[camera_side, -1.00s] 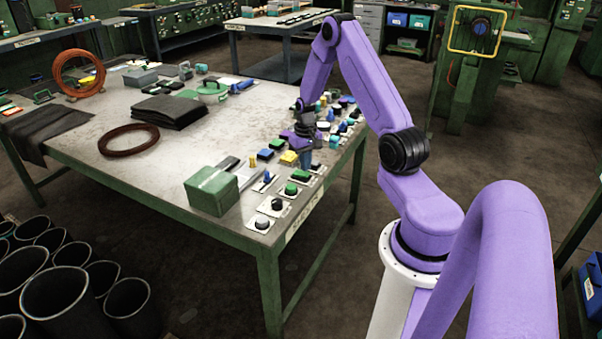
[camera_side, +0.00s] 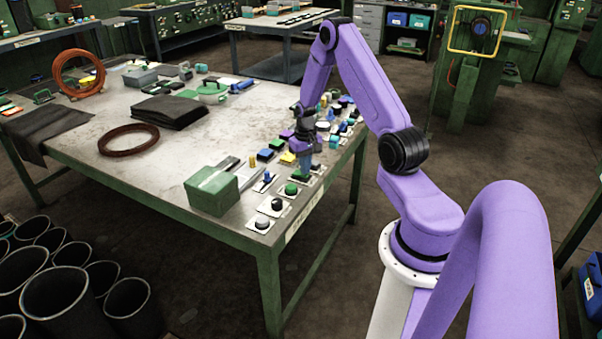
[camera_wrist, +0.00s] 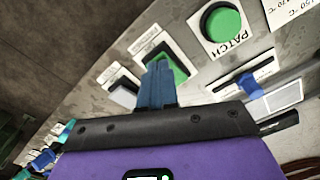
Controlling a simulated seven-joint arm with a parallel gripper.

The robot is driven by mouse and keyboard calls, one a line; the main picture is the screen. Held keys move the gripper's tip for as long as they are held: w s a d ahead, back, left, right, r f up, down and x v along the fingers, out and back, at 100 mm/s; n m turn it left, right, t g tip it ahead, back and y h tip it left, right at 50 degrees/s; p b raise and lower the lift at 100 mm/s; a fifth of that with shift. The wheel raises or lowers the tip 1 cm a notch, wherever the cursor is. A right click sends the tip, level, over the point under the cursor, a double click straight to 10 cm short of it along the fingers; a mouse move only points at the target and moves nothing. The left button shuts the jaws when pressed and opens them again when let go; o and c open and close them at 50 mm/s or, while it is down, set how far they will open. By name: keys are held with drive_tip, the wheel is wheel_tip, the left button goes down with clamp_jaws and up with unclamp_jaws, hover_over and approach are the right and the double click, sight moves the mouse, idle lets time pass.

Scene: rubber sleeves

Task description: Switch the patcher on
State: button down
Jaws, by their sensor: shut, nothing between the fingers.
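A green round button (camera_wrist: 222,24) sits on a white plate labelled PATCH in the wrist view. It shows in the side view (camera_side: 291,188) near the table's front right edge. In the side view my gripper (camera_side: 305,168) is low over the row of controls, just behind the round green button.
A blue-handled lever switch (camera_wrist: 246,83) lies right of my fingers in the wrist view. A green box (camera_side: 211,190), a black knob (camera_side: 277,204) and a grey knob (camera_side: 262,223) are near the front corner. More controls line the right edge. The table's middle (camera_side: 210,145) is mostly clear.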

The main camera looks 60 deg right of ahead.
drive_tip(key=shift+f, duration=0.3)
drive_tip(key=shift+r, duration=3.55)
